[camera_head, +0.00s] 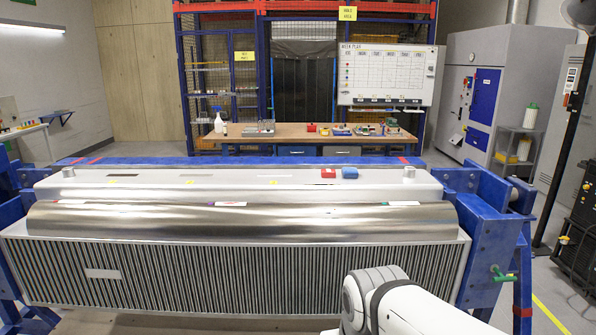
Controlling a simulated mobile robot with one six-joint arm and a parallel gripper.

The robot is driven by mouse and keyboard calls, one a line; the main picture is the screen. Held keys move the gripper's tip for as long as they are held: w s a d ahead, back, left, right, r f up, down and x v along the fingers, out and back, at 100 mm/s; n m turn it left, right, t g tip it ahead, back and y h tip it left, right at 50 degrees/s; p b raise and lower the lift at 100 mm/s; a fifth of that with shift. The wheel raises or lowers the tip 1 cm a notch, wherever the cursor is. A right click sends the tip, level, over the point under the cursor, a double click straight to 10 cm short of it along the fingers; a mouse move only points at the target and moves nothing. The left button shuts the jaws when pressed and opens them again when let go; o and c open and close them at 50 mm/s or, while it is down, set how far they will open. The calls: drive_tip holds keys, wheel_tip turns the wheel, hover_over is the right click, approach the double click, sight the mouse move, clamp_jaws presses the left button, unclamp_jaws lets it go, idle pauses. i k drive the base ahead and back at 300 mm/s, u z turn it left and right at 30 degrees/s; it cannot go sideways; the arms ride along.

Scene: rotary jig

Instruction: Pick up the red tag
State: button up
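A small red block-like piece (328,173), which looks like the red tag, sits on the flat top of the long metal workpiece (120,190), right of its middle. A similar blue piece (350,173) sits close to its right. A white rounded link of my arm shows at the bottom right, in front of the workpiece. My gripper is out of the picture, so its opening and anything in it are hidden.
A blue jig frame (488,235) holds the workpiece at both ends, with a green-handled clamp (503,274) at right. A curved shiny cover (330,220) runs along the workpiece. Behind, a wooden bench (240,138) carries a bottle, a red box (311,127) and small items.

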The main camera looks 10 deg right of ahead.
sight(325, 173)
drive_tip(key=i, duration=0.85)
drive_tip(key=u, duration=0.05)
